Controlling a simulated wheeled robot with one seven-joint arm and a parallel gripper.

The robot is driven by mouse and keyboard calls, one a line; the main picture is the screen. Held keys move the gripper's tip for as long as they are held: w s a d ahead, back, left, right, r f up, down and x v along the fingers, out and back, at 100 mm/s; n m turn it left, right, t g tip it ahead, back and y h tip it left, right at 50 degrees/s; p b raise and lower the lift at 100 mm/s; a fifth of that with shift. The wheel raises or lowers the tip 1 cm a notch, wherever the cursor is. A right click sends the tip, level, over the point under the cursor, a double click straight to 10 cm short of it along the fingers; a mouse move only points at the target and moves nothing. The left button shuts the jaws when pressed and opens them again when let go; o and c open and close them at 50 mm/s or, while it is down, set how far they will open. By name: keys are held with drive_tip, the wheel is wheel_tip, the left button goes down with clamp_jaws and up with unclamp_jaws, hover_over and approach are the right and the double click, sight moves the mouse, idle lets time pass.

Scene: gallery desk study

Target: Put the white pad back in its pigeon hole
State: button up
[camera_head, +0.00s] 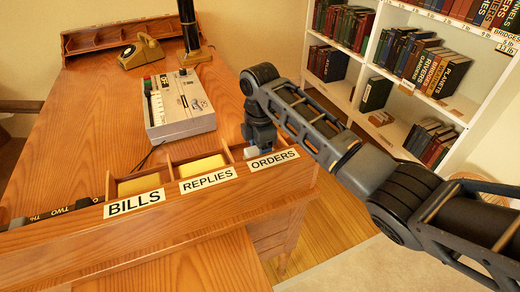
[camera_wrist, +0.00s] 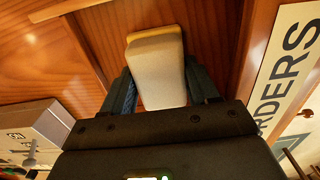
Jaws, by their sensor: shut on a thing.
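The white pad (camera_wrist: 157,72) is between the two fingers of my gripper (camera_wrist: 160,88) in the wrist view. The gripper is shut on it. A thin yellow strip (camera_wrist: 153,33) shows along the pad's far edge. In the head view my gripper (camera_head: 256,146) points down at the pigeon hole labelled ORDERS (camera_head: 273,160), and a small part of the white pad (camera_head: 251,153) shows below it. The pad is at the ORDERS hole, between its wooden side walls. How deep it sits, and whether it touches the bottom, I cannot tell.
The REPLIES hole (camera_head: 208,180) and BILLS hole (camera_head: 134,201) each hold a yellow pad. A grey cassette-like machine (camera_head: 180,103) stands behind them on the desk. A white bookcase (camera_head: 391,75) stands right, behind my arm.

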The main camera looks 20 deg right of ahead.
drive_tip(key=shift+f, duration=0.15)
drive_tip(key=o, duration=0.9)
wheel_tip(320, 180, up, 12)
drive_tip(key=shift+r+p, duration=0.15)
drive_tip(key=shift+p, duration=0.3)
